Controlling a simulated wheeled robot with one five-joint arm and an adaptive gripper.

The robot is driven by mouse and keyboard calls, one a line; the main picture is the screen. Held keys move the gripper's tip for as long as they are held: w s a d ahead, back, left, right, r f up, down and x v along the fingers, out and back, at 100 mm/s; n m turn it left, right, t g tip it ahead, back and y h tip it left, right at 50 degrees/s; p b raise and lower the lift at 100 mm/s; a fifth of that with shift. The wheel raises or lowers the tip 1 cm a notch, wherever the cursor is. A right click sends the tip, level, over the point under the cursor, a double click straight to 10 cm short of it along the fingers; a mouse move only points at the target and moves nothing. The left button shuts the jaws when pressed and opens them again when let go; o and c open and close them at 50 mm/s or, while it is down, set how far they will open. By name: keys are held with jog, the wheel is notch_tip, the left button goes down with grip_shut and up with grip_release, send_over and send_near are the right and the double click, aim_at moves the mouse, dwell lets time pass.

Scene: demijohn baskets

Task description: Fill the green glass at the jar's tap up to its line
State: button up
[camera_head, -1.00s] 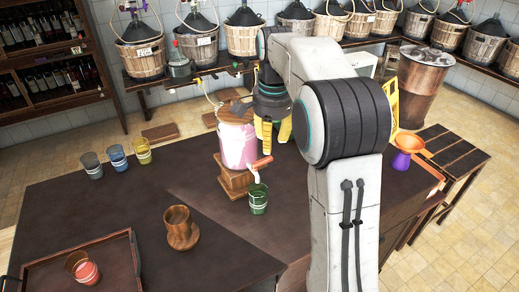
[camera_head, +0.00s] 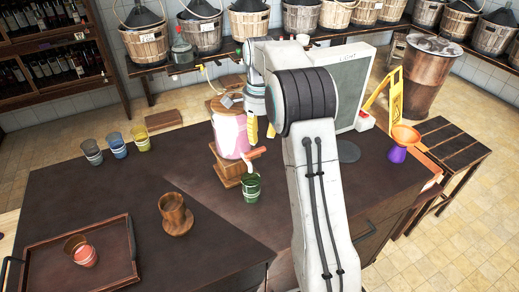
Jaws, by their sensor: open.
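The pink jar (camera_head: 229,136) stands on a wooden stand (camera_head: 228,172) on the dark table. Its tap (camera_head: 254,153), with a reddish handle, sticks out at the lower right. The green glass (camera_head: 251,188) stands upright on the table below the tap. It has a pale band; its liquid level cannot be made out. My gripper (camera_head: 261,128), with yellow fingertips, is open just right of the jar and above the tap, apart from the glass. My arm partly hides it.
Grey, blue and yellow glasses (camera_head: 116,145) stand at the left. A brown wooden cup (camera_head: 175,213) and a tray (camera_head: 129,262) with a reddish glass (camera_head: 84,255) are in front. A screen (camera_head: 350,80) and a purple-orange funnel (camera_head: 400,145) are at the right.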

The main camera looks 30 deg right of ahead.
aim_at(260, 150)
jog(key=shift+f, duration=3.2)
grip_shut()
